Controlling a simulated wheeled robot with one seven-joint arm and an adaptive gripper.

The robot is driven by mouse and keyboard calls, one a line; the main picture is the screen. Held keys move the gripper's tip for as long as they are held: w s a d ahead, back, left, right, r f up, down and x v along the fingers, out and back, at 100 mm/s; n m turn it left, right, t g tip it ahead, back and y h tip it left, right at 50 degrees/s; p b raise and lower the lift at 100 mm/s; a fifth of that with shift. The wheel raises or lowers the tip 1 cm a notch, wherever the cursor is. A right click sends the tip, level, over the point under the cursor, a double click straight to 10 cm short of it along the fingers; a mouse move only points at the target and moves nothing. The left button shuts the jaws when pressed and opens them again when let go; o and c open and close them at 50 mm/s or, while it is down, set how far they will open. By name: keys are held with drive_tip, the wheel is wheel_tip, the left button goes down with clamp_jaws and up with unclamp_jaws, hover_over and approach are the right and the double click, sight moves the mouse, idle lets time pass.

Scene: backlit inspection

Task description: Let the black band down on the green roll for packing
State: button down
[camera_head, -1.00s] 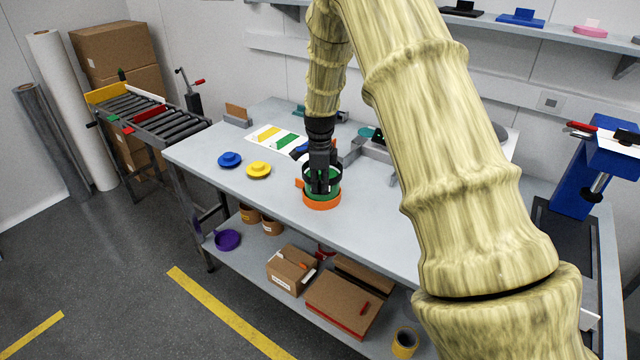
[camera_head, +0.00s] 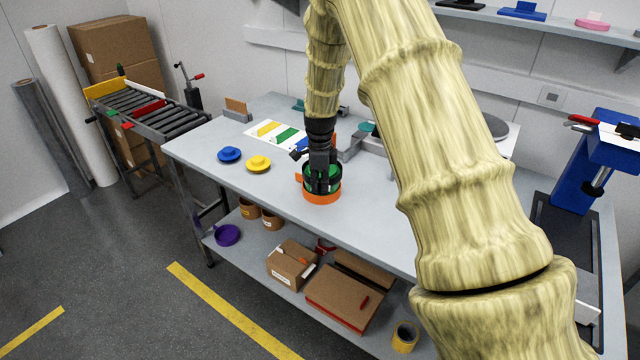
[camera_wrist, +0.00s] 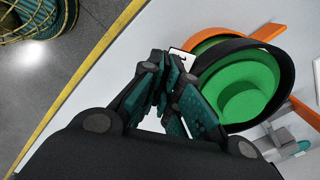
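The green roll (camera_wrist: 245,88) sits in an orange holder (camera_head: 322,197) near the front edge of the workbench. The black band (camera_wrist: 284,66) is a thin ring around the green roll, seen in the wrist view. In the head view, the band (camera_head: 333,187) sits low around the roll, just above the orange holder. My gripper (camera_wrist: 172,78) is at the band's near side, its fingers closed together on the band's wall. In the head view my gripper (camera_head: 322,186) points down and hides part of the roll and band. Whether the band rests fully cannot be told.
A blue disc (camera_head: 229,154) and a yellow disc (camera_head: 258,164) lie left of the roll. A sheet with coloured patches (camera_head: 277,135) lies behind them. Grey fixtures (camera_head: 352,150) stand behind right. The bench front is clear.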

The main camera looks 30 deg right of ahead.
drive_tip(key=shift+f+b, duration=0.55)
drive_tip(key=shift+f, duration=1.45)
drive_tip(key=c, duration=1.6)
unclamp_jaws()
drive_tip(key=shift+o, duration=0.2)
wheel_tip(320, 180, up, 12)
